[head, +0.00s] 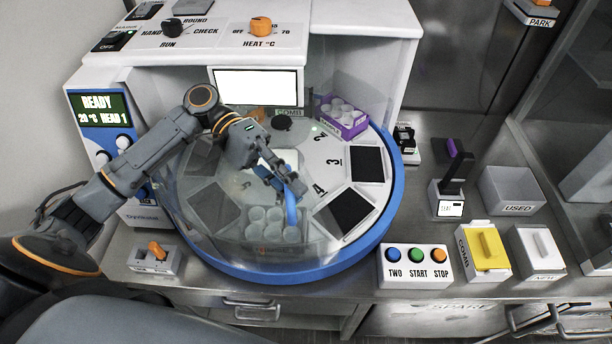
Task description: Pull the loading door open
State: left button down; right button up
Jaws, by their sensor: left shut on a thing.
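The loading door (195,225) is a clear curved panel around the left and front of the round blue-rimmed turntable machine. Its blue upright handle (291,212) stands near the middle of the picture. My left gripper (288,188) comes in from the left over the door and is shut on the upper part of the handle. The fingers partly hide the handle's top. The right side of the turntable (328,176) shows uncovered, with dark square pads and printed numbers. My right gripper is out of view.
A cup rack (270,245) shows through the clear panel, and a purple rack (350,122) stands at the back. An orange-switch box (154,258) stands front left.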

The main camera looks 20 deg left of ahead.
pick_arm(q)
jog(key=shift+s+a+m+g, duration=0.4)
jog(key=shift+a+g, duration=0.1)
jog(key=shift+a, duration=0.1)
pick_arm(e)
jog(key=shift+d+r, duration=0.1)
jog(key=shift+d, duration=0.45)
pick_arm(q)
jog(key=c, duration=1.6)
grip_release()
